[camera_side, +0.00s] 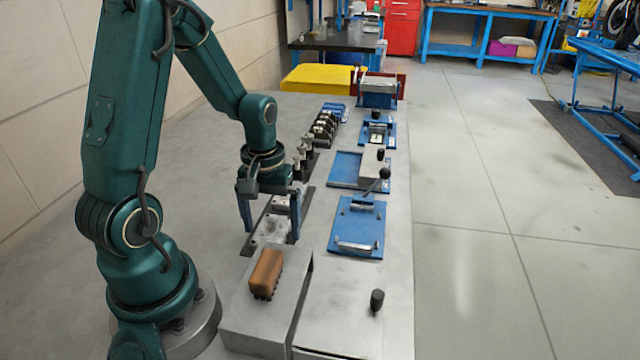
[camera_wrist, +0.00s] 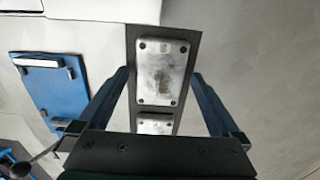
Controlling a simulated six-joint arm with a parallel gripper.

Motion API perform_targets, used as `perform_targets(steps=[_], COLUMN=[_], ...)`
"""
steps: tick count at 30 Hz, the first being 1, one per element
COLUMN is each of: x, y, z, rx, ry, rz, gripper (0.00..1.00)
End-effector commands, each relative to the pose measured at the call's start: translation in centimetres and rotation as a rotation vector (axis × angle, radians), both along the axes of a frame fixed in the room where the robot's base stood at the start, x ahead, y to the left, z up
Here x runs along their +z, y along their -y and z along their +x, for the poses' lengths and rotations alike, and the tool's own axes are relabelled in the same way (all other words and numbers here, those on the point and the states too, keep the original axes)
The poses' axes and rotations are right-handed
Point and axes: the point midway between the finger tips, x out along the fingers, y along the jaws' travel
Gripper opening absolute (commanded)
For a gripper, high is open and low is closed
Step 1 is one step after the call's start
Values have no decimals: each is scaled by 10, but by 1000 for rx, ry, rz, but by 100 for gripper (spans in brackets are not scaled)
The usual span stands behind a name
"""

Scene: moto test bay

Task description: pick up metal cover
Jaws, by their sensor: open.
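A metal cover (camera_wrist: 162,72), a silver rectangular plate with rounded corners and a dark spot at each corner, lies flat on a dark strip (camera_wrist: 134,45). Part of a second, similar plate (camera_wrist: 155,126) shows below it in the wrist view, cut off by my gripper's body. In the side view a metal cover (camera_side: 270,229) shows between my fingers. My gripper (camera_side: 271,233) is open and points down, one blue finger to each side of the cover. In the wrist view my gripper (camera_wrist: 160,76) has visible room between each finger and the cover. Nothing is held.
A grey block (camera_side: 255,322) with a brown-orange brush-like piece (camera_side: 266,272) stands in front. Right of the strip is a blue plate (camera_side: 357,227) with a metal handle. Behind it are other blue fixtures (camera_side: 345,168) with black knobs, and several dark metal parts (camera_side: 325,127).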

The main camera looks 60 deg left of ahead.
Motion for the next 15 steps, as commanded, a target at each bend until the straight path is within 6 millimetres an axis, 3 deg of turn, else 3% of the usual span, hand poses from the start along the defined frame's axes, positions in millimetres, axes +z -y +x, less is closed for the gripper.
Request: perform_targets(steps=[7, 8, 14, 15], x=[-1, -1, -1, -1], y=[0, 0, 0, 0], z=[0, 0, 0, 0], rx=[-1, -1, -1, 0], ry=[1, 1, 1, 1], rz=[1, 1, 1, 1], gripper=[100, 92, 16, 10])
